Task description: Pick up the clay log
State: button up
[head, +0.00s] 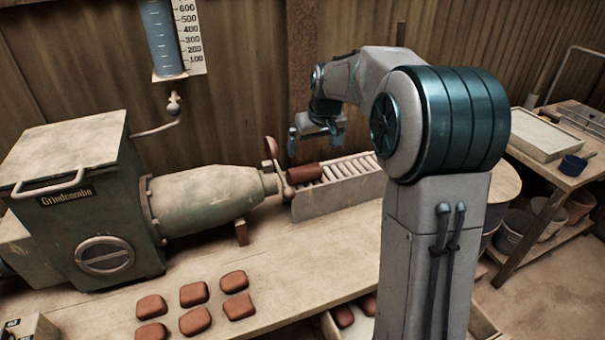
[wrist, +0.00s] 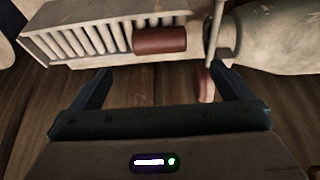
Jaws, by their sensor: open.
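The clay log (head: 305,174) is a short reddish-brown cylinder lying on the near end of a slatted roller rack (head: 340,191), close to the nozzle of the green machine (head: 205,198). My gripper (head: 319,146) is open and empty, above and behind the rack. Its two fingers also show apart in the wrist view (wrist: 162,82). The log is not touching the fingers.
A lever with a reddish handle (head: 272,147) stands at the nozzle, close to the log's left end. Several brown clay pieces (head: 193,294) lie on the bench in front. A side table (head: 585,150) with a pale tray (head: 545,135) stands at the right.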

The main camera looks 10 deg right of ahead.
aim_at(305, 168)
jog(key=x, duration=0.4)
jog(key=w+x, duration=0.1)
jog(key=x, duration=0.4)
jog(key=shift+w+d, duration=0.1)
jog(key=shift+w, duration=0.1)
jog(key=shift+p+x, duration=0.5)
jog(key=shift+x, duration=2.25)
jog(key=shift+w+r, duration=0.1)
jog(key=shift+w, duration=0.1)
jog(key=c, duration=0.8)
jog(key=shift+c, duration=0.8)
jog(key=shift+r, duration=0.15)
